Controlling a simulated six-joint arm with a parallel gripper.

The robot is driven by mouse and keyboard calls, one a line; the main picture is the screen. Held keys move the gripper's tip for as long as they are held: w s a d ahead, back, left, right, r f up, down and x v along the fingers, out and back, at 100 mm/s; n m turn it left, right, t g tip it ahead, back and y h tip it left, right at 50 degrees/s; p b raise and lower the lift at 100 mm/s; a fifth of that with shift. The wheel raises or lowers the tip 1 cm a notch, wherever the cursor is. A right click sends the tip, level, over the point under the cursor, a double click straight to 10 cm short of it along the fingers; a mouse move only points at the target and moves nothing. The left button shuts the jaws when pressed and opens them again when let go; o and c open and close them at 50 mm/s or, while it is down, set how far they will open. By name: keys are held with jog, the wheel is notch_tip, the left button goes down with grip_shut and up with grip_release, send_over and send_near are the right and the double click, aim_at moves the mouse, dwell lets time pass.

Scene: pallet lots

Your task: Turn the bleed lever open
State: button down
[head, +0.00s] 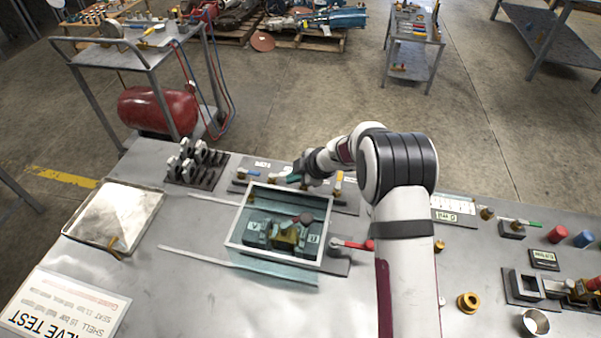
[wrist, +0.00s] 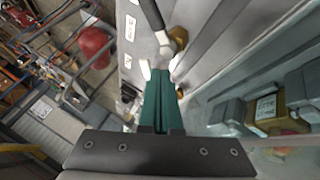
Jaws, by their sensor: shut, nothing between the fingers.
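A row of small levers stands on a grey plate (head: 240,187) behind the framed test box. It has a blue-handled lever (head: 252,173), a white-handled piece (head: 280,175) and a yellow-handled lever (head: 338,182). The labels are too small to read, so I cannot tell which is the bleed lever. My gripper (head: 294,178) is shut and empty, low over the middle of this row. In the wrist view its teal fingers (wrist: 160,78) are together, close to a white lever tip (wrist: 145,69) and a brass fitting (wrist: 178,38). I cannot tell whether they touch.
The framed clear box (head: 232,243) holds a clamped valve (head: 287,236) in front of the row. A red-handled lever (head: 355,245) is at its right.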

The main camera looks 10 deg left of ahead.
jog(key=shift+w+a+f, duration=0.1)
jog(key=shift+a+f, duration=0.15)
jog(key=shift+f, duration=0.05)
jog(key=shift+w+n+g, duration=0.25)
jog(key=shift+n+g, duration=0.05)
jog(key=shift+n, duration=0.2)
jog(key=shift+w+n+g+y, duration=0.3)
jog(key=shift+w+n+g, duration=0.3)
jog(key=shift+n, duration=0.4)
jog(key=shift+w+a, duration=0.3)
jog(key=shift+w, duration=0.45)
jog(key=shift+w+a, duration=0.25)
jog(key=shift+w, duration=0.45)
jog(key=shift+w+a, duration=0.65)
jog(key=shift+a, duration=0.25)
